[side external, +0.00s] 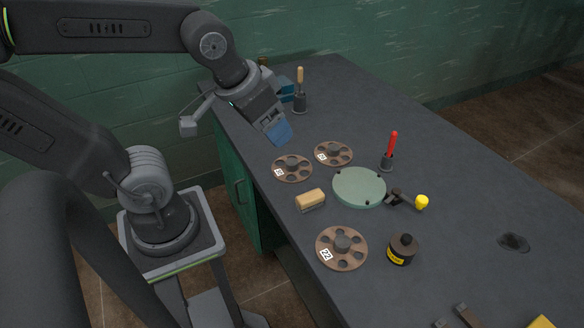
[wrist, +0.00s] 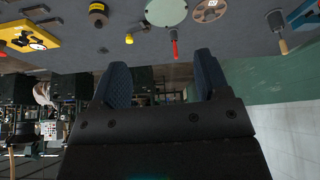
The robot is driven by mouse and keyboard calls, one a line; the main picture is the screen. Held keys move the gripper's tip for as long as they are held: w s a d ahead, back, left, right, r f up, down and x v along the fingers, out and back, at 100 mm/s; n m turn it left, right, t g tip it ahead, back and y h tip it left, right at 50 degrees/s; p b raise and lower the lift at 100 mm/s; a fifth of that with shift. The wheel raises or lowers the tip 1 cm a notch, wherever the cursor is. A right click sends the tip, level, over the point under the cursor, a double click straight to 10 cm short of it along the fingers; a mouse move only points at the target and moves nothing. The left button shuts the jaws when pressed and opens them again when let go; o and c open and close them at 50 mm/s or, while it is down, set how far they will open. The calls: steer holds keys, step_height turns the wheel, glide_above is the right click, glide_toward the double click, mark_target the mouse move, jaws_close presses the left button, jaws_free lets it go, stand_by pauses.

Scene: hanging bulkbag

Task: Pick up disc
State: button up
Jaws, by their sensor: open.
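Three brown discs with round holes and a central hub lie flat on the dark table in the side external view. One disc (side external: 292,168) is nearest my gripper, another disc (side external: 333,153) lies just right of it, and a disc marked 22 (side external: 341,248) lies at the front. A disc (wrist: 209,10) also shows at the top of the wrist view. My gripper (side external: 279,132) hangs above the table, up and left of the two far discs, apart from them. In the wrist view its two blue fingers (wrist: 160,85) are spread with nothing between them.
The table's right part is mostly clear.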

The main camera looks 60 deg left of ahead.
steer(key=w+a+f+n+g+y, duration=0.2)
steer(key=w+a+f+n+y, duration=0.1)
steer(key=w+a+f+n, duration=0.4)
steer(key=n+g, duration=0.2)
steer(key=n, duration=0.5)
glide_toward(292, 162)
steer(key=shift+y, duration=0.4)
steer(key=x, duration=0.9)
steer(key=shift+d+f, duration=0.3)
steer(key=shift+d, duration=0.05)
steer(key=shift+c, duration=0.3)
steer(key=c, duration=1.2)
